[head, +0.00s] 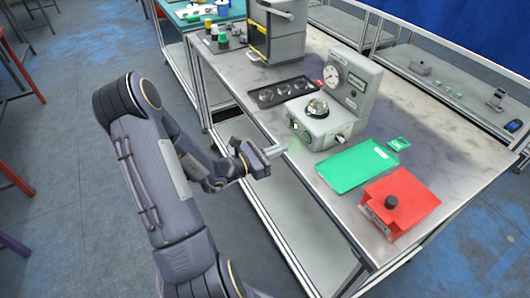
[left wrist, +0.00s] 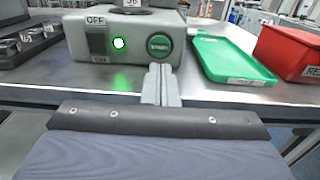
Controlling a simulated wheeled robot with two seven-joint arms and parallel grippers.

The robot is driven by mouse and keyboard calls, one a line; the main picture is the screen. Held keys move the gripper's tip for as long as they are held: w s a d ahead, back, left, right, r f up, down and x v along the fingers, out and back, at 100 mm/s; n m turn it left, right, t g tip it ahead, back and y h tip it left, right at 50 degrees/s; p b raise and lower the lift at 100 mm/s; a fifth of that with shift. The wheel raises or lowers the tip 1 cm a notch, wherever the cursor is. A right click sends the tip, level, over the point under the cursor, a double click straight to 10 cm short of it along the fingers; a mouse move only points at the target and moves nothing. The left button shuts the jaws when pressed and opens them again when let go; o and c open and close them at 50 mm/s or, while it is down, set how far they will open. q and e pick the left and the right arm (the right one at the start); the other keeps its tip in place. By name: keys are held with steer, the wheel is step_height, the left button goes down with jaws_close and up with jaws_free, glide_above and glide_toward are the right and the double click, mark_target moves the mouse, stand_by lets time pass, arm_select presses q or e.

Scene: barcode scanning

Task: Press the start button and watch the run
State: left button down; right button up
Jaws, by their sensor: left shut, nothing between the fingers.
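The grey test machine (head: 318,130) stands on the metal table, with a round dial gauge and a shiny domed part on top. In the left wrist view its front face (left wrist: 80,55) shows a dark switch (left wrist: 97,43) marked OFF and ON, a lit green lamp (left wrist: 119,43) and a round green START button (left wrist: 159,44). My left gripper (head: 277,150) is shut and empty in front of the machine. In the left wrist view its fingertips (left wrist: 161,70) point at the button from just below; I cannot tell whether they touch it. My right gripper is out of view.
A green tray (head: 355,168) and a red box (head: 400,203) with a black knob lie to the machine's right. A black tray with round parts (head: 283,92) lies to its left. A grey cabinet (head: 277,32) stands farther back. The table's front edge is beneath my gripper.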

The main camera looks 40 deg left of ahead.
mark_target(305, 138)
arm_select(q)
steer(key=p+x, duration=0.1)
steer(key=x, duration=0.5)
steer(key=shift+w, duration=0.15)
steer(key=shift+w+d+f, duration=0.1)
steer(key=shift+w+d, duration=0.1)
steer(key=shift+w, duration=0.15)
steer(key=shift+w+d+b, duration=0.1)
steer(key=shift+w+b, duration=0.15)
steer(key=shift+b, duration=0.15)
steer(key=shift+r, duration=0.25)
